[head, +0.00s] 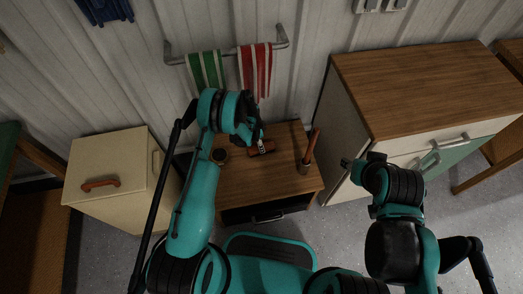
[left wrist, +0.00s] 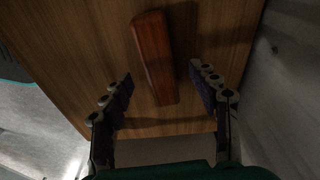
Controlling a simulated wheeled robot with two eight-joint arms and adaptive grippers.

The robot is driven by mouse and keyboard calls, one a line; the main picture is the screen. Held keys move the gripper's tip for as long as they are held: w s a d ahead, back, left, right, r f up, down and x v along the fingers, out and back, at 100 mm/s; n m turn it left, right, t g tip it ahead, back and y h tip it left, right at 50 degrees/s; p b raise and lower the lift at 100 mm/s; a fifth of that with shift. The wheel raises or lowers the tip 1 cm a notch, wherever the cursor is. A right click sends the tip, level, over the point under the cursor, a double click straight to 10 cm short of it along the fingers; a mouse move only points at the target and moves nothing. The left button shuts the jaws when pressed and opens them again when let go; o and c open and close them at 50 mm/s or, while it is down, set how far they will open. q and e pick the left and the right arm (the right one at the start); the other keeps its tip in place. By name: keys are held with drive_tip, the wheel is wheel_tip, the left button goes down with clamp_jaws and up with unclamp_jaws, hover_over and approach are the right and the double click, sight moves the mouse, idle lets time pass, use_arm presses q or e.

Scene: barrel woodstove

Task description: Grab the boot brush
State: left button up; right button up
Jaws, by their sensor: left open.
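A reddish-brown wooden block, which looks like the boot brush (head: 265,148), lies on the small wooden cabinet top (head: 245,185). In the left wrist view the brush (left wrist: 154,50) lies lengthwise between my open fingers, with a gap on both sides. My left gripper (left wrist: 161,85) is empty and above the brush; how far above is unclear. In the head view my left gripper (head: 261,142) partly covers the brush. Any bristles are hidden. My right gripper (head: 349,163) is away to the right, near the larger cabinet; its jaws are too small to read.
An upright wooden-handled tool (head: 309,150) stands on the cabinet top's right side, and a small round dark item (head: 220,155) on its left. A cream box (head: 110,175) is at left, a larger wood-topped cabinet (head: 420,85) at right. Towels (head: 256,70) hang behind.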

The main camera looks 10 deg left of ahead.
sight(270, 146)
use_arm(q)
drive_tip(key=f+b, duration=0.2)
drive_tip(key=f, duration=0.1)
drive_tip(key=d+f+b, duration=0.1)
drive_tip(key=f, duration=0.1)
drive_tip(key=shift+w+f, duration=0.2)
drive_tip(key=shift+r, duration=0.15)
drive_tip(key=c, duration=1.3)
